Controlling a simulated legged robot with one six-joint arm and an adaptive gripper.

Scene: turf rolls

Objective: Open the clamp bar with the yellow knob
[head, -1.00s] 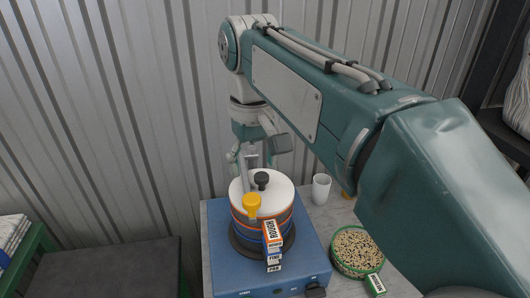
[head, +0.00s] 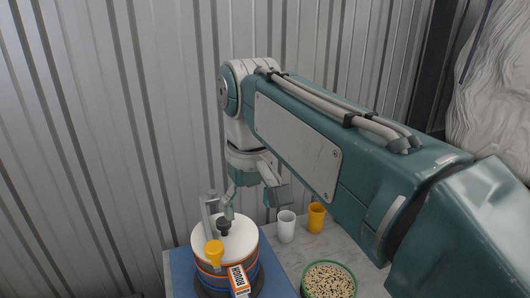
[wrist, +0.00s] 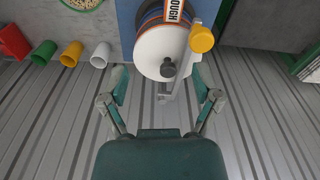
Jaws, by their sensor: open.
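The yellow knob (head: 214,252) sits at the near end of the grey clamp bar (head: 209,208), which runs across the white lid (head: 230,243) of a round stack. The bar's far end stands up behind the lid. In the wrist view the yellow knob (wrist: 201,40) is at upper right and the bar (wrist: 181,82) lies between my fingers. My gripper (wrist: 160,83) is open and holds nothing. In the head view my gripper (head: 248,196) is above and behind the lid, right of the bar's far end. I cannot tell whether a finger touches the bar.
A dark knob (head: 223,227) stands on the lid. A white cup (head: 286,226), a yellow cup (head: 316,217) and a green-rimmed bowl of grain (head: 329,282) are to the right. The blue base (head: 180,265) carries the stack. A corrugated wall (head: 90,130) is close behind.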

